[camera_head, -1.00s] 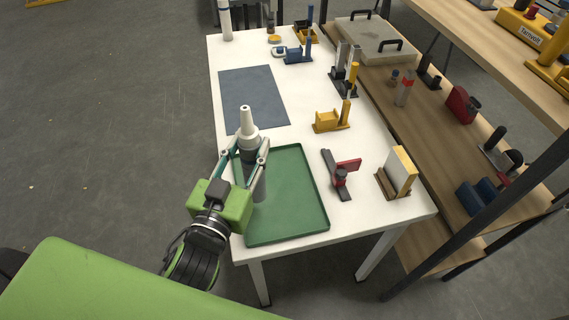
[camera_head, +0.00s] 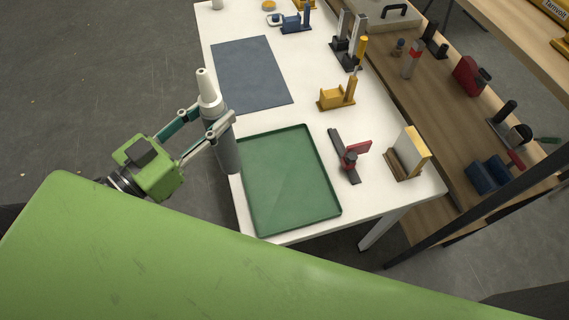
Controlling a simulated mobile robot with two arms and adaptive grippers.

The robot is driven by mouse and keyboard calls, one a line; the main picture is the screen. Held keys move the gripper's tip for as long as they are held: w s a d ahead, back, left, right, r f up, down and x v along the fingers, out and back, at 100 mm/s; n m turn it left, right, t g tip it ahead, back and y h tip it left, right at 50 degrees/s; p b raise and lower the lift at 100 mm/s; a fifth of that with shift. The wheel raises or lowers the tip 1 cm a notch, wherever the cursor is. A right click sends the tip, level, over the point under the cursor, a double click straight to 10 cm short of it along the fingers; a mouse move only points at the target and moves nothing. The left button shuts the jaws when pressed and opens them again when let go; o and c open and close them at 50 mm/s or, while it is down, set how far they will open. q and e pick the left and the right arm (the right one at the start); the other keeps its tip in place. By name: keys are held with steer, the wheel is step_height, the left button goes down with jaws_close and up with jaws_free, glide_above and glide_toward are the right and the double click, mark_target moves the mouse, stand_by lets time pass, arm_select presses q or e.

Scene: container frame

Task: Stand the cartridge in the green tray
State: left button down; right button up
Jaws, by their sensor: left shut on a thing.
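My left gripper (camera_head: 212,116) is shut on the cartridge (camera_head: 226,150), a grey cylinder with a white top and narrow nozzle. The cartridge is held nozzle up, roughly upright. In the picture it overlaps the left edge of the green tray (camera_head: 290,185), and its lower end shows just left of the tray's rim. I cannot tell its exact height above the table. The tray is shallow, empty and lies flat at the near end of the white table. My right gripper is not in view.
Right of the tray are a red and black clamp (camera_head: 349,158) and a white and yellow block in a brown holder (camera_head: 408,152). A yellow tool (camera_head: 340,95) stands behind. A blue-grey mat (camera_head: 250,75) lies farther back. A wooden shelf (camera_head: 440,130) flanks the table's right side.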

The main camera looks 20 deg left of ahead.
arm_select(q)
steer(key=w+d+f+b, duration=0.2)
steer(key=w+d+f, duration=0.6)
steer(key=d+f, duration=0.3)
steer(key=shift+f, duration=0.9)
steer(key=c, duration=1.5)
jaws_free()
steer(key=shift+f+b, duration=0.15)
steer(key=shift+b, duration=0.15)
steer(key=shift+o, duration=0.2)
steer(key=b+v, duration=0.2)
steer(key=v, duration=1)
steer(key=shift+b, duration=0.4)
